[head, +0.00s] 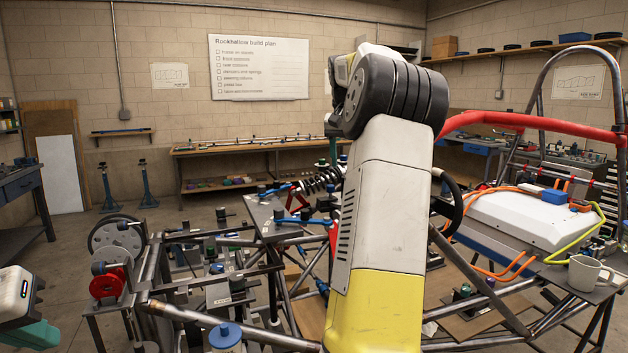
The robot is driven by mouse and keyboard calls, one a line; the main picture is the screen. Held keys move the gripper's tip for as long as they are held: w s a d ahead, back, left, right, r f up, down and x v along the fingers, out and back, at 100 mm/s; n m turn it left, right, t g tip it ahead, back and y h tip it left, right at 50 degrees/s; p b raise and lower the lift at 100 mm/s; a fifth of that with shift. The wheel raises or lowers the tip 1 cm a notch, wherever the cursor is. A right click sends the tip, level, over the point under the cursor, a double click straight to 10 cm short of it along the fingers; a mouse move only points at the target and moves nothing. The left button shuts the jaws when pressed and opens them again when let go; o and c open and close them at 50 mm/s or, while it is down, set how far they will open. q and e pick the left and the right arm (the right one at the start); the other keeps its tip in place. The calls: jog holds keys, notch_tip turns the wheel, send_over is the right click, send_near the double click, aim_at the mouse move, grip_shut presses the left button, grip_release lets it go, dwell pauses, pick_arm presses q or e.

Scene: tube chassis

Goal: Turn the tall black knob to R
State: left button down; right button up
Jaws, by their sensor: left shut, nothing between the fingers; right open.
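I cannot single out the tall black knob or any R mark. Several small black-topped pieces stand on the frame's plates, one of them a black knob-like piece (221,214) left of centre. Another black cap (122,226) is at the grey wheel, and one more (98,268) is by the red wheel. They are too small to tell apart. A large white and yellow arm link of mine with a black joint fills the middle and hides what is behind it. Neither gripper shows its fingers.
The tube chassis (245,340) spreads across the front. A white box (530,218) with orange cables and a mug (588,272) are at the right. A red padded bar (545,124) crosses the upper right. A blue-capped jar (226,337) stands front left. Open floor shows behind, on the left.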

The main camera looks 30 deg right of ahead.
jog(key=x, duration=0.7)
jog(key=shift+w+d+f, duration=0.1)
jog(key=shift+f, duration=0.15)
grip_shut()
